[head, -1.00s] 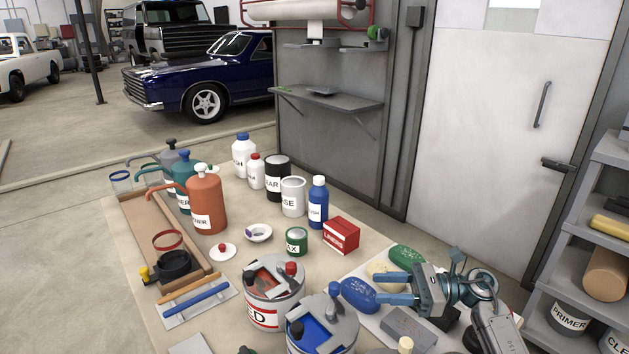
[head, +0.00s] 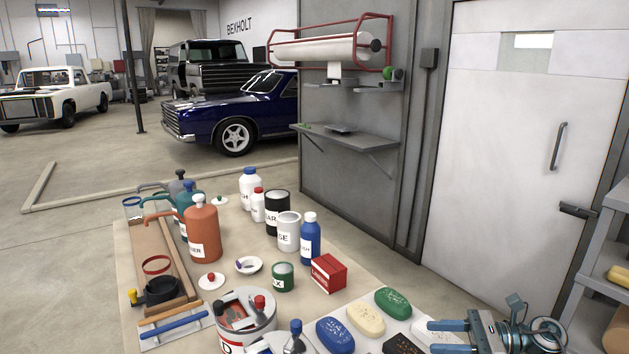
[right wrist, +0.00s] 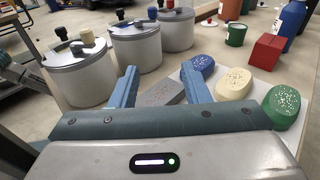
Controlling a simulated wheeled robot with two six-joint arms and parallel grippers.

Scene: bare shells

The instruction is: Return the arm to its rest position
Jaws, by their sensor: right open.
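My right gripper (head: 432,337) is at the lower right of the head view, pointing left, its two blue fingers apart with nothing between them. It stands beside the white sheet with the green sponge (head: 393,302), cream sponge (head: 366,319) and blue sponge (head: 335,335). In the right wrist view the open fingers (right wrist: 158,74) frame a grey block (right wrist: 163,92) that lies beyond them, not gripped. My left gripper is not in view.
Large paint cans (head: 245,318) stand at the table's front; three also show in the right wrist view (right wrist: 95,70). A red box (head: 328,273), blue bottle (head: 310,240) and orange can (head: 202,228) stand farther back. A grey shelf rack (head: 590,255) is close on the right.

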